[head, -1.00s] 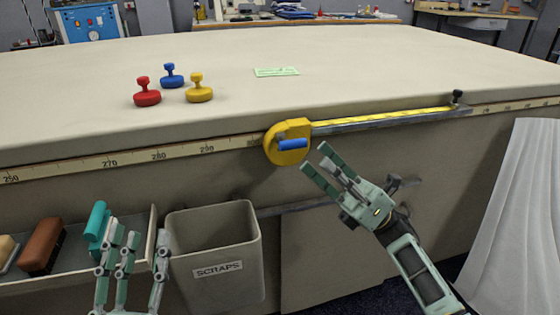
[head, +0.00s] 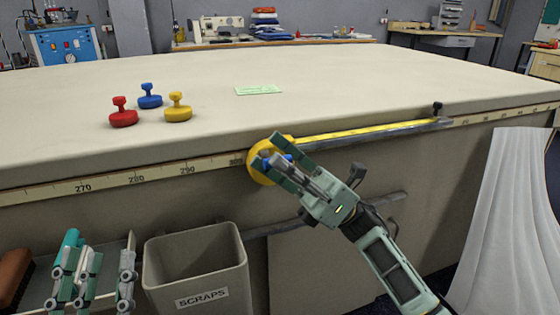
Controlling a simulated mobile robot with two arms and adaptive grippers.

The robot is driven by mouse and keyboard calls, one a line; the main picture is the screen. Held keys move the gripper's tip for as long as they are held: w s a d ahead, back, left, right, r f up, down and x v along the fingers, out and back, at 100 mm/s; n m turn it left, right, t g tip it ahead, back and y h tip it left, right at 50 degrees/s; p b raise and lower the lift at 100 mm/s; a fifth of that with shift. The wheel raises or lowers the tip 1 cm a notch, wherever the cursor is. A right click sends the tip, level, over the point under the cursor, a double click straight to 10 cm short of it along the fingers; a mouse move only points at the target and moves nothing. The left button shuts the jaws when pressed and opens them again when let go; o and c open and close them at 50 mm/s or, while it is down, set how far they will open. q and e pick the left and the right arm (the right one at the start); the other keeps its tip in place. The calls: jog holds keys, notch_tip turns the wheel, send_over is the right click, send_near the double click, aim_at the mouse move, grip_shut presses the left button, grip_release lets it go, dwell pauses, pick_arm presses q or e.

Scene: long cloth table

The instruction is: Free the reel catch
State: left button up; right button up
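The yellow tape reel (head: 257,175) sits at the table's front edge, with its yellow tape (head: 360,130) drawn out to the right along a grey rail. Its blue catch (head: 279,161) is on the reel's front, partly hidden by my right gripper (head: 267,149). The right gripper's fingers are spread over the reel, one on each side of the catch. I cannot tell whether they touch it. My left gripper (head: 99,246) is open and empty at the lower left, in front of the tray and away from the reel.
Red (head: 123,113), blue (head: 150,97) and yellow (head: 178,108) knobbed weights stand on the table. White cloth (head: 505,230) hangs at right.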

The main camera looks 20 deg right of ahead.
jog(key=shift+c, duration=0.5)
grip_shut()
